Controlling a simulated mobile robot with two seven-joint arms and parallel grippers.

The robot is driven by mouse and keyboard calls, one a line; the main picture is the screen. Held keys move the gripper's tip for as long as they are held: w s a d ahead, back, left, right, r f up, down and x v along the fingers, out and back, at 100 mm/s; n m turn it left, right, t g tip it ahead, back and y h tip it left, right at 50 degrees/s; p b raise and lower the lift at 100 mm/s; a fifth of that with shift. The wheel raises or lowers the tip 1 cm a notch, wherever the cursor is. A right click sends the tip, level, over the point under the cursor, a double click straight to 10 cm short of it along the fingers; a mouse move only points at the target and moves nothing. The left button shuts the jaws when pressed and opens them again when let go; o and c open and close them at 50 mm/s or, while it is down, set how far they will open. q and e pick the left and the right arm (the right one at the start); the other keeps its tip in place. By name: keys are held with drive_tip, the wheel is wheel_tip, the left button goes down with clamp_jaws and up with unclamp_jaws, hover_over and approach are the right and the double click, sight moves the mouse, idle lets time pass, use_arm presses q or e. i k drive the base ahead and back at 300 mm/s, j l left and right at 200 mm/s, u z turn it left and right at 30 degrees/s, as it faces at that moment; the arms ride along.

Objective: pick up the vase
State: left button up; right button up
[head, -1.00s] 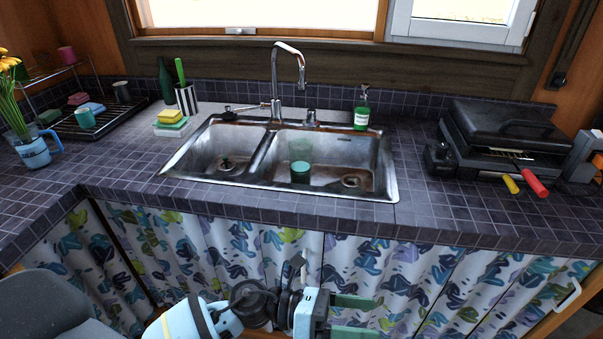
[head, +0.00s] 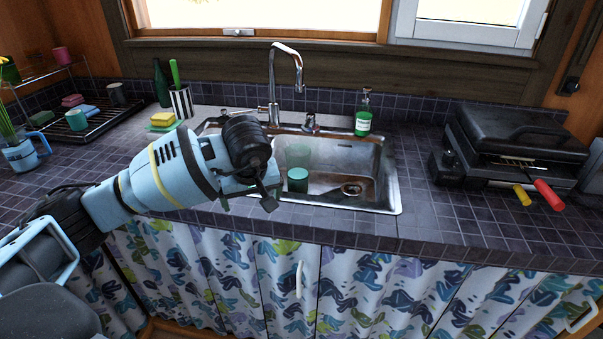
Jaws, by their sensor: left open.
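A blue jug-like vase (head: 21,157) with a handle stands on the tiled counter at the left edge of the head view. Green stems and part of a yellow flower rise from it, cut off by the picture edge. My left gripper (head: 248,202) is in front of the sink, well to the right of the vase and not touching it. It is open, seen partly from behind, with its fingers mostly hidden. I see nothing held in it. My right gripper is out of view.
The sink (head: 385,185) holds a green glass (head: 298,180). Behind are a tap (head: 298,75) and soap bottle (head: 363,118). A dish rack (head: 95,118) stands behind the vase. A black grill (head: 515,135) stands at right. The counter between sink and grill is clear.

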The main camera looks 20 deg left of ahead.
sight(300, 183)
drive_tip(key=i, duration=0.9)
